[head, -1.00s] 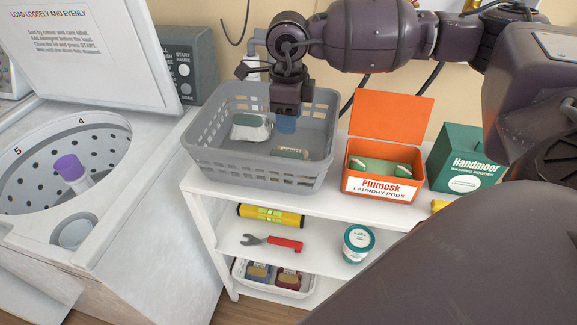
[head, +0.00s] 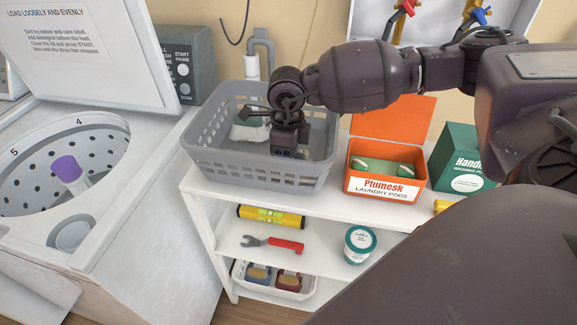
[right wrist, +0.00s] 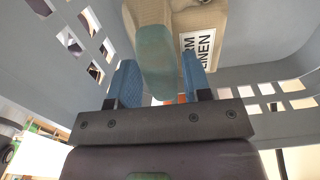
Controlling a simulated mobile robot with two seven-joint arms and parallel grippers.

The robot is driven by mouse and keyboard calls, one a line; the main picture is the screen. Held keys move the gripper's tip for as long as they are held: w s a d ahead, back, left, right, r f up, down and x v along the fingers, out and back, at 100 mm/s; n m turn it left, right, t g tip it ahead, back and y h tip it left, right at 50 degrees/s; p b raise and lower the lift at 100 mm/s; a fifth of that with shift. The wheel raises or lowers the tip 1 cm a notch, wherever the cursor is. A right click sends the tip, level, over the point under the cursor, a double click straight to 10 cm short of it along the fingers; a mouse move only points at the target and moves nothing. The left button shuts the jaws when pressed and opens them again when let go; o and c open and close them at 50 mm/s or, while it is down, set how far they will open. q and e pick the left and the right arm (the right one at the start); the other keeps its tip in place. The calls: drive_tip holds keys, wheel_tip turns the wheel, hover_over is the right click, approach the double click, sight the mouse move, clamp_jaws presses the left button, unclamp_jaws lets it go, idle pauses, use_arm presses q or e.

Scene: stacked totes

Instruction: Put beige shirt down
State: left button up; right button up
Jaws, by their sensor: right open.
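The beige shirt (right wrist: 185,18) shows in the right wrist view as a folded beige bundle with a green part and a printed label. Its green part lies between the blue fingers of my right gripper (right wrist: 160,64), which stands open with a finger on each side. In the head view my right gripper (head: 288,153) is down inside the grey laundry basket (head: 225,168) and hides the beige bundle there. Whether the fingers touch the cloth cannot be told. My left gripper is not in view.
A whitish bundle (head: 246,131) lies in the basket left of my gripper. An open orange pod box (head: 382,186) and a green washing powder box (head: 458,158) stand to its right on the white shelf (head: 330,205). An open washer (head: 110,205) is at left.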

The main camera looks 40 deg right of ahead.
drive_tip(key=shift+f, duration=0.45)
clamp_jaws()
drive_tip(key=shift+r, duration=0.1)
wheel_tip(320, 180, up, 20)
drive_tip(key=p, duration=0.1)
drive_tip(key=shift+p, duration=0.3)
